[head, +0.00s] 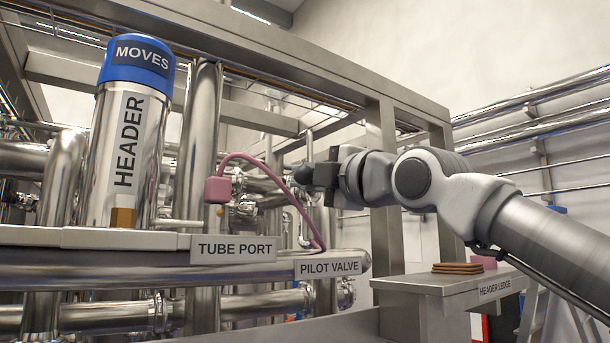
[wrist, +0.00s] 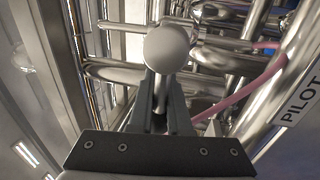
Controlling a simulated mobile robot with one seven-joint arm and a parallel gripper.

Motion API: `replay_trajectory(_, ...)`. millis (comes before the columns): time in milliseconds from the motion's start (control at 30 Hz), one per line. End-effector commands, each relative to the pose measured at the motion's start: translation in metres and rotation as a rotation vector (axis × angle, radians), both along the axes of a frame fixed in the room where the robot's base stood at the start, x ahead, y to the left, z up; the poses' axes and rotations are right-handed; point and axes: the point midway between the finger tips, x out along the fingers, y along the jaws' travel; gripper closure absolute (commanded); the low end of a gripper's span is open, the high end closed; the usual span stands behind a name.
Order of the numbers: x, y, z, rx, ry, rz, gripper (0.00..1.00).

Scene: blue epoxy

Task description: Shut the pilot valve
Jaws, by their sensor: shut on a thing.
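The pilot valve's label (head: 328,267) is on the large horizontal pipe in the head view, and part of it shows at the right of the wrist view (wrist: 303,98). My gripper (head: 303,175) reaches in from the right, above that label. In the wrist view my gripper's fingers (wrist: 160,90) are shut on a thin metal rod topped by a round pale knob (wrist: 167,48). This looks like the valve's lever, but the valve body is not clear. In the head view the knob and rod are hidden or too small to tell.
A pink hose (head: 277,175) arches from a pink block (head: 218,190) above the tube port label (head: 234,248) down to the pipe, passing close to my gripper. The header cylinder (head: 95,180) stands left. The header ledge (head: 425,283) at right carries brown pads (head: 458,268) and a pink piece.

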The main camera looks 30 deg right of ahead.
Motion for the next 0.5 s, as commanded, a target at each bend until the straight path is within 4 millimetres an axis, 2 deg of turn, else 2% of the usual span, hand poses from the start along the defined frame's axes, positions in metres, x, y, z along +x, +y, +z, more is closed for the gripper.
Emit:
replay_trajectory(433, 0.0006, 0.0029, -0.0019, -0.011, 0.003, 0.005, 1.00)
replay_trajectory(467, 0.0007, 0.0030, -0.0020, -0.011, 0.003, 0.005, 0.80)
replay_trajectory(500, 0.0007, 0.0031, -0.0021, -0.010, 0.003, 0.005, 0.73)
